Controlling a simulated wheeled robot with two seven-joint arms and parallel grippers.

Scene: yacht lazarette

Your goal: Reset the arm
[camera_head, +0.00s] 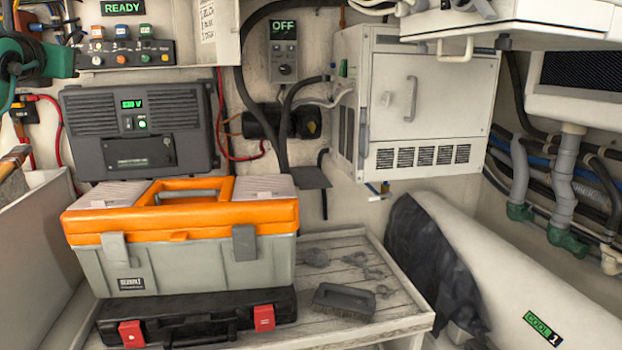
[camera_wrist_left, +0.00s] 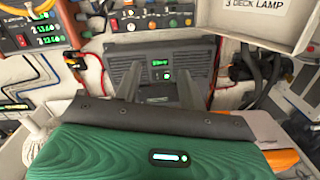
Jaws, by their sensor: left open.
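My left gripper (camera_wrist_left: 158,76) shows in the left wrist view. Its two grey fingers stand apart with nothing between them. Behind the gap is the dark grey panel unit with a lit green display (camera_wrist_left: 161,62), which hangs on the wall.
A black case with red latches (camera_head: 190,325) lies under the toolbox. A dark brush (camera_head: 344,301) and small metal pieces lie on the slatted bench (camera_head: 345,250). A white wall cabinet (camera_head: 430,110) and a pale rounded tank (camera_head: 500,270) stand at the right.

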